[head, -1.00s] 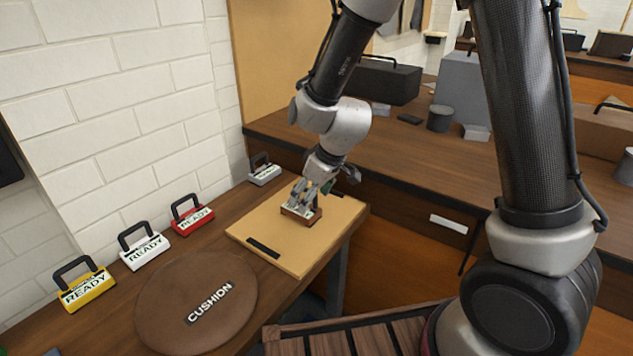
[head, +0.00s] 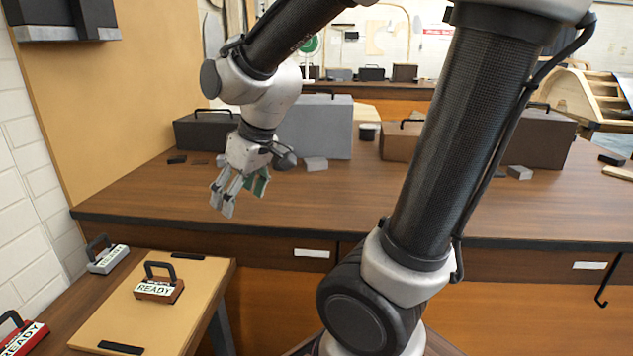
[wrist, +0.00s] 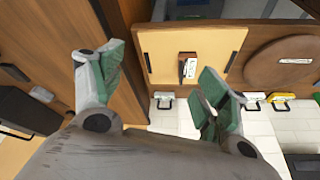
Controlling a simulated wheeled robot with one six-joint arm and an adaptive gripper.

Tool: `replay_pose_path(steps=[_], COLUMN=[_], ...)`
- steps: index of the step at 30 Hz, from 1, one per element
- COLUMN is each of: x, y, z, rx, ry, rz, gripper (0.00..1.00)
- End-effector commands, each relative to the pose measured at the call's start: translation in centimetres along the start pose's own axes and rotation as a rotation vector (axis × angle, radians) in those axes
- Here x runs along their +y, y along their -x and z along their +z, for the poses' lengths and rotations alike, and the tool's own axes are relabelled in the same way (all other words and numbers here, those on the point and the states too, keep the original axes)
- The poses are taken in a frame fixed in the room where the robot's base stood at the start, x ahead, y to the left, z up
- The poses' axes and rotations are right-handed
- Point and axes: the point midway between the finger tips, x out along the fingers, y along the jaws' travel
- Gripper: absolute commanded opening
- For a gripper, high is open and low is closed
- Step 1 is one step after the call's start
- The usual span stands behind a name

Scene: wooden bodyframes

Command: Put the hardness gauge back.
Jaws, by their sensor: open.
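A small brown block with a black handle and a READY label (head: 160,289) stands upright on a tan board (head: 208,272) at the lower left of the head view. It may be the hardness gauge, but its small print is unreadable. In the wrist view the block (wrist: 188,68) shows beyond and between my fingers, on the board (wrist: 217,42). My gripper (head: 240,193) is open and empty, raised up and to the right of the block in the head view, clear of it. Its green-padded fingers (wrist: 163,75) show wide apart in the wrist view.
Similar handled blocks, grey (head: 108,260) and red (head: 22,338), stand left of the board by the white brick wall.

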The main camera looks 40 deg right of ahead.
Motion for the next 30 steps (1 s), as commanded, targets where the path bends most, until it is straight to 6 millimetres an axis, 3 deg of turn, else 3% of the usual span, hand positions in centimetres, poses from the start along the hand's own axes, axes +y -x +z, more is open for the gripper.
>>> replay_pose_path(steps=[1, 3, 6, 10, 15, 30], x=[1.4, 2.7, 3.7, 4.2, 4.3, 4.3], y=[2.5, 5.2, 8.0, 9.9, 10.6, 10.5], z=[2.1, 5.1, 9.0, 12.2, 13.4, 13.3], rx=[0.012, 0.007, 0.003, -0.001, -0.006, -0.005], ry=[-0.066, -0.154, -0.261, -0.349, -0.383, -0.379], rz=[0.031, 0.070, 0.121, 0.164, 0.182, 0.180], gripper=[0.75, 0.75, 0.75, 0.75, 0.75, 0.75])
